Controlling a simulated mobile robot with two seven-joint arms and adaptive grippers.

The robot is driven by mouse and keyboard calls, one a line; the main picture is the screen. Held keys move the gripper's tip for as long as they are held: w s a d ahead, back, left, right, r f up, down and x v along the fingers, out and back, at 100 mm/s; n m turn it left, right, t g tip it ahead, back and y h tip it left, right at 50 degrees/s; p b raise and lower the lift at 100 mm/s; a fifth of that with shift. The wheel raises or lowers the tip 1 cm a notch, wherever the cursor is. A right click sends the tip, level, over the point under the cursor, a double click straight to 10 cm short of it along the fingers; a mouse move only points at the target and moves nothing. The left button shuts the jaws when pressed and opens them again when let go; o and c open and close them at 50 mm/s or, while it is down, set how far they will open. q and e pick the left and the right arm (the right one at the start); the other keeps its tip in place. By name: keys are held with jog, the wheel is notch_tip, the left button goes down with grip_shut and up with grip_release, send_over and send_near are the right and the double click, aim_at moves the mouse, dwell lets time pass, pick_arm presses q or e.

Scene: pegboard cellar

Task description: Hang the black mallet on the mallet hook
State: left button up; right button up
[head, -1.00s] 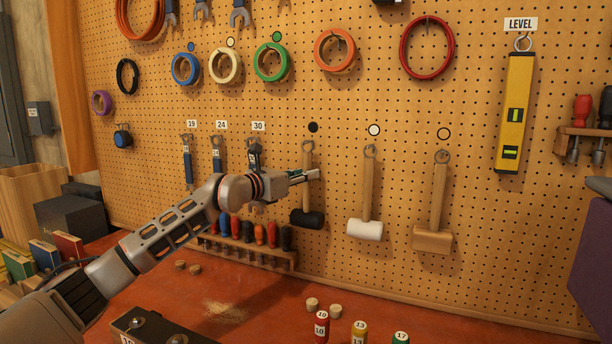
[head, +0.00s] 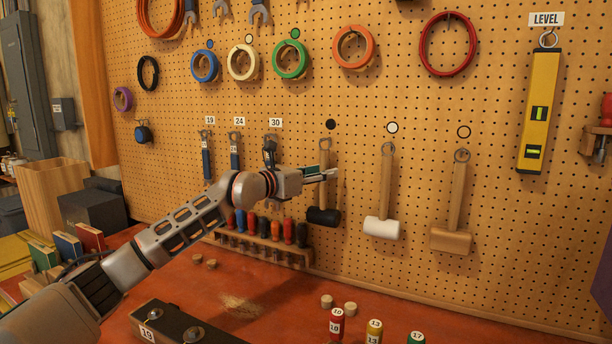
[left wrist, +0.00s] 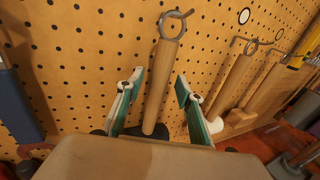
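The black mallet (head: 323,216) hangs upright against the pegboard below a black dot, its wooden handle up and its black head down. In the left wrist view its handle (left wrist: 163,75) ends in a metal ring, which appears to be around the mallet hook (left wrist: 186,14). My left gripper (head: 332,174) is at the handle, above the head. The left wrist view shows the left gripper (left wrist: 158,88) open, one finger on each side of the handle, with visible gaps. The head is mostly hidden there by the gripper body. My right gripper is not in view.
A white mallet (head: 379,228) and a tan wooden mallet (head: 451,240) hang to the right. Wrenches (head: 236,152) hang to the left. A screwdriver rack (head: 262,246) is below my arm. Corks and numbered cylinders (head: 337,325) stand on the red bench (head: 270,305).

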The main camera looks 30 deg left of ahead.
pick_arm(q)
jog(key=v, duration=1.1)
jog(key=shift+r, duration=0.15)
